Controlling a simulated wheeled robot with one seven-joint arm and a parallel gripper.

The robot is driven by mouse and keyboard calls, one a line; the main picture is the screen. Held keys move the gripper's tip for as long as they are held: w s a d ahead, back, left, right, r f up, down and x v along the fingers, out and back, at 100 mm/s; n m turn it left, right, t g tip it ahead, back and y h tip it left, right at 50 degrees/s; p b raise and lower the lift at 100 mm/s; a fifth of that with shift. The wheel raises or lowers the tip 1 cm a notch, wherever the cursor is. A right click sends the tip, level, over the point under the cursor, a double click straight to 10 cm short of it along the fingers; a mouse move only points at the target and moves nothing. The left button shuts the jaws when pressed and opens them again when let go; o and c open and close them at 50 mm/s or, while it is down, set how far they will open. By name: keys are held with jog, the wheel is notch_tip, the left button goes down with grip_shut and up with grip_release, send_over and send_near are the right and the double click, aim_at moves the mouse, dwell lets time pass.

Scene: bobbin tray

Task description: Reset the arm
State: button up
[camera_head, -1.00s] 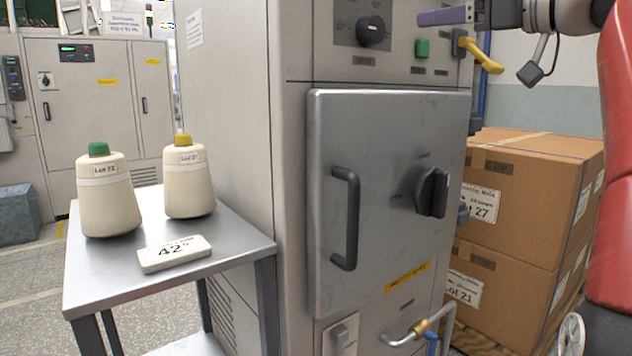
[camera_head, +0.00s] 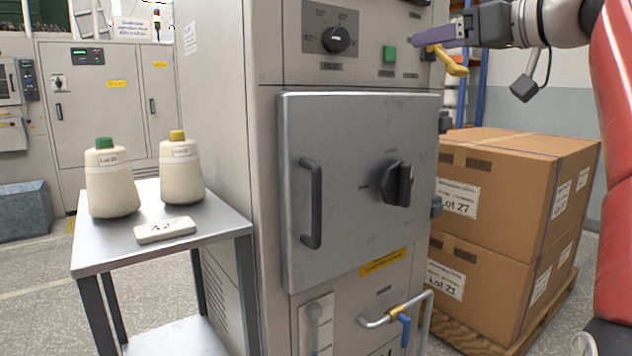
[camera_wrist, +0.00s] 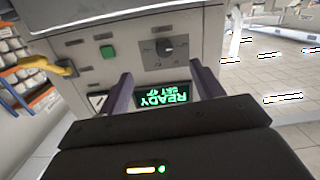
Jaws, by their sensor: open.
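My gripper (camera_head: 440,35) shows at the upper right of the head view, in front of the upper panel of the grey machine (camera_head: 263,180). In the wrist view its two purple fingers (camera_wrist: 160,95) stand apart with nothing between them. Behind them a green display (camera_wrist: 165,94) reads "READY" and a second line I read as "SET 47", upside down. A yellow lever handle (camera_head: 450,62) is close below the gripper in the head view; I cannot tell if they touch. It also shows at the left in the wrist view (camera_wrist: 58,68).
The machine's door (camera_head: 345,240) is closed, with a black knob (camera_head: 398,184). Stacked cartons (camera_head: 545,180) stand at right. Floor shows at left.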

jog(key=s+a+f+m+g+h, duration=0.2)
jog(key=a+f+m+h, duration=0.1)
jog(key=f, duration=0.6)
jog(key=s+a+f+m+g+h, duration=0.1)
jog(key=s+a+f+m+h, duration=0.15)
jog(key=f, duration=0.65)
jog(key=s+f+m+g+h, duration=0.1)
jog(key=s+f, duration=0.5)
jog(key=f, duration=0.5)
jog(key=s+d+f+m+g+h, duration=0.1)
jog(key=s+f+g+h, duration=0.1)
jog(key=s+f, duration=0.4)
jog(key=s+f+m+g+h, duration=0.1)
jog(key=s+f, duration=0.6)
jog(key=f, duration=0.8)
jog(key=shift+d+f+g+h, duration=0.3)
jog(key=shift+f+g+h, duration=0.05)
jog(key=shift+g, duration=0.15)
